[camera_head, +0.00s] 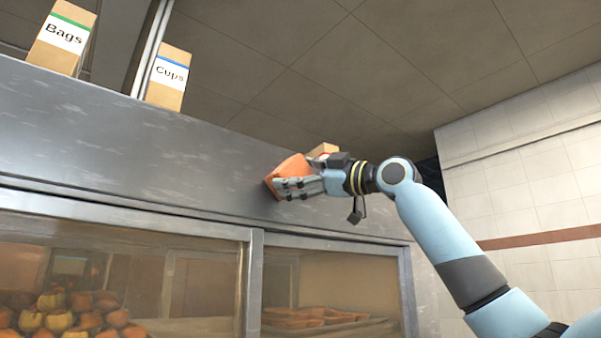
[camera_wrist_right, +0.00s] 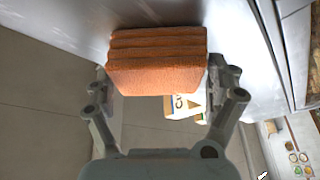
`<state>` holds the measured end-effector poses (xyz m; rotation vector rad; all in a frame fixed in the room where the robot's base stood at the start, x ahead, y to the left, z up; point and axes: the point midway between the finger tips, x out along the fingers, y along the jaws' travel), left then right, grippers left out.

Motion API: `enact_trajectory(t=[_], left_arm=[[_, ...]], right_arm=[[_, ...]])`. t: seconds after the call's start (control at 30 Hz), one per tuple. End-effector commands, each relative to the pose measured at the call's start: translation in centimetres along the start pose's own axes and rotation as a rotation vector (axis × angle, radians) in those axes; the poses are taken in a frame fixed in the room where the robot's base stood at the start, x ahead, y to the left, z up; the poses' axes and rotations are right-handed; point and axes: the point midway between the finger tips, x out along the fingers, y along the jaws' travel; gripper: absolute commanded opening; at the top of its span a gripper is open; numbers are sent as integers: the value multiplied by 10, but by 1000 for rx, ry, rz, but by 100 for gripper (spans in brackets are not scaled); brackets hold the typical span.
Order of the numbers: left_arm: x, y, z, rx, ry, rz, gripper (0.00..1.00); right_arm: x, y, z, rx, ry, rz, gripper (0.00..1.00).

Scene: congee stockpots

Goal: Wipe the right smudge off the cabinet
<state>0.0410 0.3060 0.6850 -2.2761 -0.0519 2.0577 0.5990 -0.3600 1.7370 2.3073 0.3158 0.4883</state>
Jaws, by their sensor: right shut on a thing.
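The steel cabinet (camera_head: 150,165) has a wide upper panel above sliding glass doors. My right gripper (camera_head: 284,186) is at this panel, right of centre, shut on an orange folded cloth (camera_head: 284,172). In the right wrist view the cloth (camera_wrist_right: 157,60) sits between the two fingers, with its far side at the steel surface. I cannot tell how firmly it touches. No distinct smudge shows; the panel carries only faint pale streaks, and the part behind the cloth and gripper is hidden. My left gripper is not in view.
On the cabinet's top stand a "Bags" box (camera_head: 63,38), a "Cups" box (camera_head: 168,78) and a partly hidden box (camera_head: 323,149) behind my gripper. Behind the glass are round orange-yellow food (camera_head: 70,312) and a tray (camera_head: 330,324). A tiled wall (camera_head: 520,185) stands at right.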

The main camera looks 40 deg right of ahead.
Motion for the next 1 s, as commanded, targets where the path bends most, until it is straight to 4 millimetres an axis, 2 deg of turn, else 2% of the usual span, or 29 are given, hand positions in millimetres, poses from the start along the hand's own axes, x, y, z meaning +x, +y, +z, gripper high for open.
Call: enact_trajectory(t=[0.17, 0.5, 0.77, 1.0], left_arm=[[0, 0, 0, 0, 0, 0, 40], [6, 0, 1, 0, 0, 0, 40], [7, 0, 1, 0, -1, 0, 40], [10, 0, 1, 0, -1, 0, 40]], right_arm=[[0, 2, 2, -1, -1, 1, 64], [-11, 23, 22, -1, -1, 1, 64], [-14, 30, 28, -1, -1, 1, 64], [-19, 46, 44, 0, -2, 1, 64]])
